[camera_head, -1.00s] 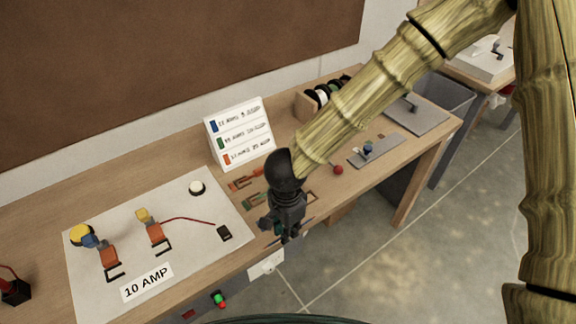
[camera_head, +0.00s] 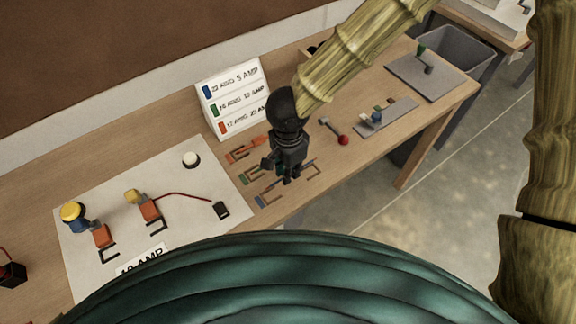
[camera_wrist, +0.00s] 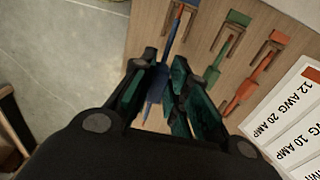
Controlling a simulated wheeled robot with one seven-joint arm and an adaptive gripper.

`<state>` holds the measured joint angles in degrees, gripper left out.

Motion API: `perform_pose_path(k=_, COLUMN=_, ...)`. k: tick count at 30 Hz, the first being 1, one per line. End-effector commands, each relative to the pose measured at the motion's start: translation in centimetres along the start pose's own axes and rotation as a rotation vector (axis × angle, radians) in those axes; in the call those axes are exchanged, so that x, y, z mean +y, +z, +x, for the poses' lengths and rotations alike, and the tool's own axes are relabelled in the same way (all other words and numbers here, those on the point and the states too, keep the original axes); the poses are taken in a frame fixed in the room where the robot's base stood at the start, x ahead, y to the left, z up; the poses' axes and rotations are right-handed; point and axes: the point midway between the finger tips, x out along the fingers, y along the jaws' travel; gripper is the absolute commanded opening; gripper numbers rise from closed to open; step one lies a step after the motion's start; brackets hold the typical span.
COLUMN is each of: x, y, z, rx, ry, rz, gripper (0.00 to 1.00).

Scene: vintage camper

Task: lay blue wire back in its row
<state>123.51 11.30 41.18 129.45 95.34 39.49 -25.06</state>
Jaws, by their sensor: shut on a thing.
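My gripper (camera_head: 287,178) is low over the wooden bench, at the row of U-shaped brackets right of the white mat. In the wrist view its fingers (camera_wrist: 165,82) are closed around the blue wire (camera_wrist: 154,92), a thin straight piece running up to a bracket (camera_wrist: 182,22) with a reddish tip. Whether the wire touches the bench is unclear. A blue-tabbed bracket (camera_head: 263,201) lies near the front edge. The green wire (camera_wrist: 215,68) and orange wire (camera_wrist: 243,92) lie in neighbouring rows. The gripper partly hides the green row (camera_head: 245,178); the orange row (camera_head: 246,150) is behind it.
A sign with blue, green and orange labels (camera_head: 231,92) stands behind the rows. A red-knobbed lever (camera_head: 334,130) and grey plates (camera_head: 385,117) are to the right. The white mat (camera_head: 90,200) holds terminals and a red lead. The bench's front edge is close.

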Motion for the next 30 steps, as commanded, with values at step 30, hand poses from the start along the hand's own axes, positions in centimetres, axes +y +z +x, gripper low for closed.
perform_pose_path(k=30, x=-0.7, y=-0.2, z=6.0, rx=-0.005, ry=0.007, rz=-0.001, gripper=0.0)
